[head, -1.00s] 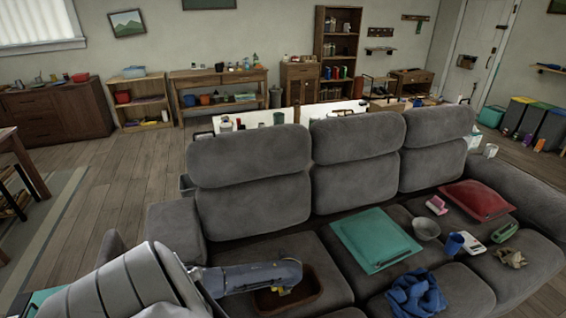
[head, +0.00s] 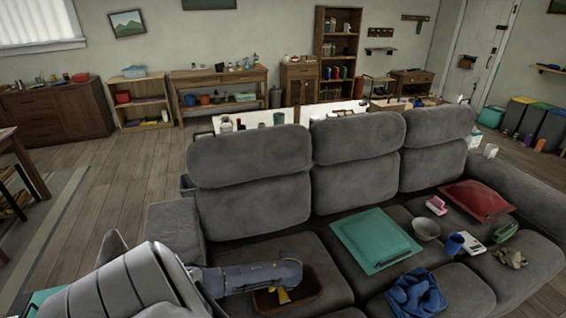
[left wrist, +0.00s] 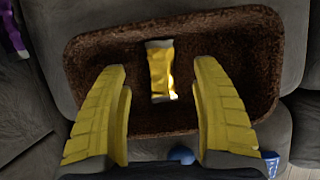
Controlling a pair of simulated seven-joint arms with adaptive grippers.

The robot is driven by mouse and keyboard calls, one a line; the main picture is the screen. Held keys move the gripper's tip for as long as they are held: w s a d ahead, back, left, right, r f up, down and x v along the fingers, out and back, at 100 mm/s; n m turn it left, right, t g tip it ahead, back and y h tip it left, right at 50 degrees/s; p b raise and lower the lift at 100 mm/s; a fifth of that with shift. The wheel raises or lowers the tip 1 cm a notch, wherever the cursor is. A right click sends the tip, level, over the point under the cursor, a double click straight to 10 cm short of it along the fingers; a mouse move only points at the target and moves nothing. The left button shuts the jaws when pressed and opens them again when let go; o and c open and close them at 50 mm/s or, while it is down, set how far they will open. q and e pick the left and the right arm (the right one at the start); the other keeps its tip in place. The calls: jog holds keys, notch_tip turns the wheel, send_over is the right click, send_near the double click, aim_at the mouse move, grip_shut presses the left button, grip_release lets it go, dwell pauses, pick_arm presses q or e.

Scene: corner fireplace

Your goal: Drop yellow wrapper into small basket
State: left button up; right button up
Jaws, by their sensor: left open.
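The small brown basket (head: 309,287) sits on the left seat of the grey sofa. It also fills the middle of the left wrist view (left wrist: 250,45). The yellow wrapper (left wrist: 161,72), with pale ends, shows against the basket's floor; whether it rests on the floor is hard to tell. My left gripper (head: 283,296) points down over the basket. In the left wrist view its yellow fingers (left wrist: 161,95) are spread wide on either side of the wrapper, with gaps to both. My right gripper is not in view.
On the sofa to the right are a teal folder-like item (head: 375,240), a blue cloth (head: 417,297), a grey bowl (head: 426,229), a blue cup (head: 455,243) and a red cushion (head: 478,200). The sofa backrest (head: 250,165) rises behind the basket.

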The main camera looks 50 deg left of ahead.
pick_arm(q)
jog(key=v, duration=1.1)
jog(key=shift+r, duration=0.25)
jog(key=shift+d+f, duration=0.1)
jog(key=x, duration=1.2)
jog(key=shift+r, duration=0.45)
